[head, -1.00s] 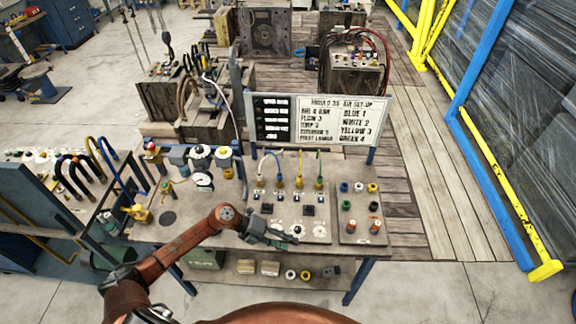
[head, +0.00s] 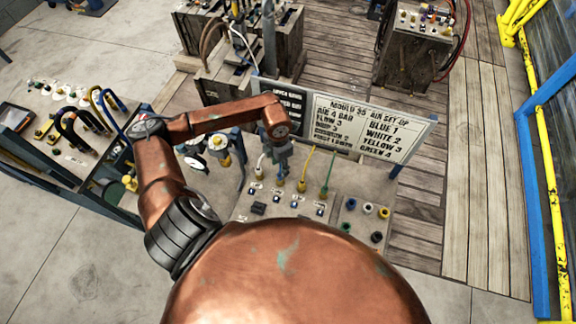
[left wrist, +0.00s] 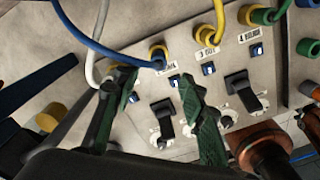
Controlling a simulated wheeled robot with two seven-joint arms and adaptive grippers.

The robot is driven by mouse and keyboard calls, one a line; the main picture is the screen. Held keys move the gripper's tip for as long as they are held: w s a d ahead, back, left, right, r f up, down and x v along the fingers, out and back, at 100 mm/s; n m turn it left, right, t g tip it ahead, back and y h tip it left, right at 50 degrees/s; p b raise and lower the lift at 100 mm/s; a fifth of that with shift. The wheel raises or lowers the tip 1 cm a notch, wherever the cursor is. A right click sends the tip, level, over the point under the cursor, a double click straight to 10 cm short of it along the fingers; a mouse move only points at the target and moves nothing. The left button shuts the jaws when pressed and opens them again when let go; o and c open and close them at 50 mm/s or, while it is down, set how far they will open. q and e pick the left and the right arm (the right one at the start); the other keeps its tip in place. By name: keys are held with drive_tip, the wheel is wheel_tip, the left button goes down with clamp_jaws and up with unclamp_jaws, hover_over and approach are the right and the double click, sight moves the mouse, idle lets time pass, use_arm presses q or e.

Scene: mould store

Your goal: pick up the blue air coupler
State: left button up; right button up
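The blue air coupler (left wrist: 158,64) is at the end of the blue hose (left wrist: 100,47) in the left wrist view. It sits at a yellow-collared port on the grey panel (left wrist: 150,105). My left gripper (left wrist: 157,80) is open, with its green-worn fingers on either side of the coupler in that picture. In the head view my left gripper (head: 281,168) is low over the panel between the white hose and the yellow hose, hiding the coupler. My right gripper is not in view.
The white hose (left wrist: 92,65) is close beside the left finger. The yellow hose (head: 307,162) and green hose (head: 329,168) rise to the right. The sign (head: 366,128) stands just behind the panel. Loose couplers stand in the right tray (head: 358,224).

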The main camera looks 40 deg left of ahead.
sight(279, 174)
use_arm(q)
drive_tip(key=shift+w+f, duration=0.1)
drive_tip(key=shift+f, duration=0.15)
drive_tip(key=shift+s+a+f+p, duration=0.15)
drive_tip(key=shift+f+p, duration=0.4)
drive_tip(key=shift+f, duration=0.65)
wheel_tip(279, 174, down, 4)
drive_tip(key=shift+r+p, duration=0.2)
drive_tip(key=shift+p, duration=0.55)
drive_tip(key=shift+f, duration=0.5)
drive_tip(key=shift+c, duration=0.7)
clamp_jaws()
